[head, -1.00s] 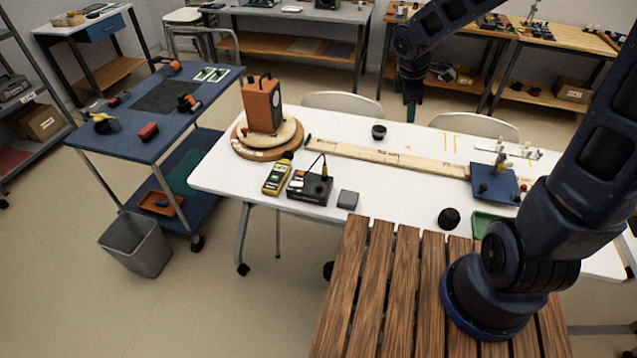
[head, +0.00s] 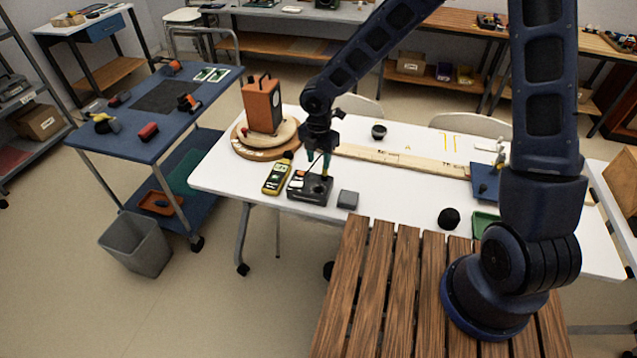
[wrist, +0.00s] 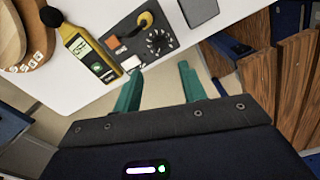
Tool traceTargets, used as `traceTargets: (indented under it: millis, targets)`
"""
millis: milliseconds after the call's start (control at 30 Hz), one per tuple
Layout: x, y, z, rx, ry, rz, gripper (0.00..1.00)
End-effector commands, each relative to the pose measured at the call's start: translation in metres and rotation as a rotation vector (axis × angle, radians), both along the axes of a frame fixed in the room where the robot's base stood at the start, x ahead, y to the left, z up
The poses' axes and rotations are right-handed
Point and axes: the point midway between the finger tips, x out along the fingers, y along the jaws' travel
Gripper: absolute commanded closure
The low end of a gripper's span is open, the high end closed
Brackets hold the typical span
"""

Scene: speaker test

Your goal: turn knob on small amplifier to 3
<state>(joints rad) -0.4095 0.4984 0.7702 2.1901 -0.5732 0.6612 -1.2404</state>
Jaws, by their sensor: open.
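The small amplifier (head: 309,195) is a black box on the white table, with an orange switch and a yellow plug on its face in the wrist view (wrist: 130,50). Its black knob (wrist: 158,42) has white marks around it; the number it points to is too small to read. My gripper (head: 319,170) is over the amplifier, partly hiding it in the head view. In the wrist view its green fingers (wrist: 159,69) are apart and empty, with the knob beyond their tips. I see no contact with the knob.
A yellow meter (head: 277,177) lies left of the amplifier, and a grey box (head: 348,199) sits to its right. An orange speaker (head: 262,104) stands on a round wooden base behind. A long wooden board (head: 400,157) lies behind; the white table in front of it is partly clear.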

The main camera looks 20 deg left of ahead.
Motion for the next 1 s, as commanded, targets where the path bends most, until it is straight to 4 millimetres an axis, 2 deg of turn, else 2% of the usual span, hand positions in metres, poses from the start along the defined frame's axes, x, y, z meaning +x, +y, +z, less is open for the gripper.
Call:
traceTargets:
  millis: [167,633,800,1000]
  targets:
    - [-0.001,0.001,-0.015,-0.002,0.002,0.004,0.58]
    - [-0.001,0.000,-0.089,-0.002,0.002,0.003,0.58]
    - [0.000,0.000,-0.103,0.000,0.000,0.001,0.58]
    - [0.000,0.000,-0.107,0.000,0.000,0.000,0.58]
